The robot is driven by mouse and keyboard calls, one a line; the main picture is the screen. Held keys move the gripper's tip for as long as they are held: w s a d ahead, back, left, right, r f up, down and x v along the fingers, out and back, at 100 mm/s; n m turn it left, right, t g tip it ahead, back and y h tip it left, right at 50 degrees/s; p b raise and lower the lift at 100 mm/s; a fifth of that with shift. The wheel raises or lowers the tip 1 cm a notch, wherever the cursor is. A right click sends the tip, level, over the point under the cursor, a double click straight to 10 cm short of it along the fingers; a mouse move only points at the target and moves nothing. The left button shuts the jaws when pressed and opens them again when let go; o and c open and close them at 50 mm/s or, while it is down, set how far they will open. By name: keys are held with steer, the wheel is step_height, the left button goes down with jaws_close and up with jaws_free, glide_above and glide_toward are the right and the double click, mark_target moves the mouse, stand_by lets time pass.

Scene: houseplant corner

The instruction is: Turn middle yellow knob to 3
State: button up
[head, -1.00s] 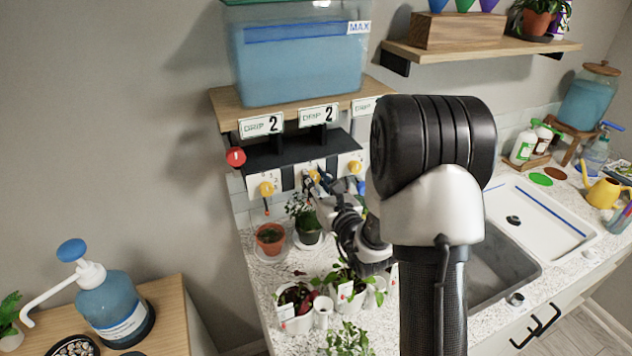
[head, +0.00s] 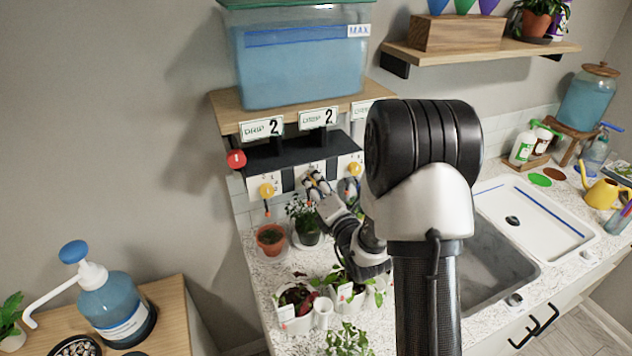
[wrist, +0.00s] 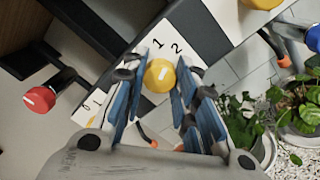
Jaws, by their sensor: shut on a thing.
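The middle yellow knob (wrist: 160,76) sits between my gripper's blue finger pads in the wrist view, on a white dial plate (wrist: 158,38) where the numerals 1 and 2 show; the rest of its scale is hidden. A small white mark shows on the knob's face, but its exact setting is unclear. My gripper (wrist: 158,88) is shut on this knob. In the head view my gripper (head: 317,184) is at the middle plate and covers the knob. The left yellow knob (head: 267,190) and right yellow knob (head: 354,169) stand on either side.
A red knob (head: 236,159) sticks out at the left of the dark shelf. Potted plants (head: 307,222) stand close under my gripper. The sink (head: 497,255) is at right.

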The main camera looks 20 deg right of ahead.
steer(key=m+p, duration=0.2)
steer(key=m, duration=0.8)
steer(key=shift+m+h+p, duration=0.35)
steer(key=shift+m+h, duration=0.05)
stand_by(0.3)
steer(key=o, duration=1.1)
steer(key=s, duration=0.7)
steer(key=shift+s+a+f, duration=0.1)
steer(key=shift+s+f, duration=0.05)
steer(key=shift+s, duration=0.1)
